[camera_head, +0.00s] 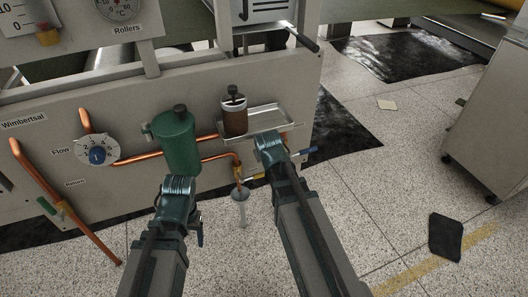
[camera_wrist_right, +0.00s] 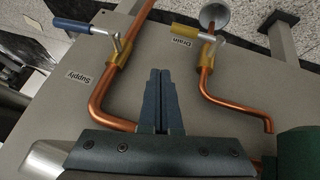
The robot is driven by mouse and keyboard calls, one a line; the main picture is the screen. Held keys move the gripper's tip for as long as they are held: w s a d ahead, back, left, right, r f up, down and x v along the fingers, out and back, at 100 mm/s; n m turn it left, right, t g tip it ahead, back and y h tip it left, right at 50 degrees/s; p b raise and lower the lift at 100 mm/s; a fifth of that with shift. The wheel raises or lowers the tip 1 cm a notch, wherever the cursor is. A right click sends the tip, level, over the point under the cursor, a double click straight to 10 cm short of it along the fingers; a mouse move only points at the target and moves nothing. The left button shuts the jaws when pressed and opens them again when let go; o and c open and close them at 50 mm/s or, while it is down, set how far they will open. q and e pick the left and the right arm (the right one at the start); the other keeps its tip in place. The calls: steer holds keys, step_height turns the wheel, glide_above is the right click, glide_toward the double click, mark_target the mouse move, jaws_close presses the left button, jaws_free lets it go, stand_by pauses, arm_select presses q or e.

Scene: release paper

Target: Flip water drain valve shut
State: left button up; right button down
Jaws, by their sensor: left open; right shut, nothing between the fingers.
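The drain valve has a yellow lever (camera_wrist_right: 184,31) on a brass body (camera_wrist_right: 207,54), beside a "Drain" label in the right wrist view. The lever sticks out across its copper pipe, above a funnel (camera_wrist_right: 214,15). In the head view, the yellow lever (camera_head: 257,176) sits low on the panel, below my right gripper. My right gripper (camera_head: 268,142) is shut and empty; its fingers (camera_wrist_right: 160,74) point between the drain and supply pipes, apart from the lever. My left gripper (camera_head: 179,183) is open in front of the green canister (camera_head: 177,140), left of the valve; its fingertips are hard to make out.
A supply valve with a blue lever (camera_wrist_right: 80,27) stands left of the drain valve in the right wrist view. A metal tray (camera_head: 270,116) with a brown bottle (camera_head: 234,112) juts from the panel (camera_head: 110,195). A flow dial (camera_head: 97,154) is at left.

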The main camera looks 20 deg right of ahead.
steer(key=shift+s+r, duration=0.15)
steer(key=shift+r, duration=0.05)
steer(key=s+a+f+n+g+y, duration=0.1)
steer(key=s+a+f+g, duration=0.15)
steer(key=s+a, duration=0.7)
steer(key=s+a+f+n+g, duration=0.2)
steer(key=s+a+g, duration=0.2)
steer(key=s+a, duration=0.5)
step_height(320, 180, up, 32)
steer(key=s+p, duration=0.1)
steer(key=p, duration=3.1)
steer(key=shift+s+r, duration=0.2)
steer(key=shift+s, duration=0.05)
steer(key=shift+f+g, duration=0.15)
steer(key=shift+g, duration=0.1)
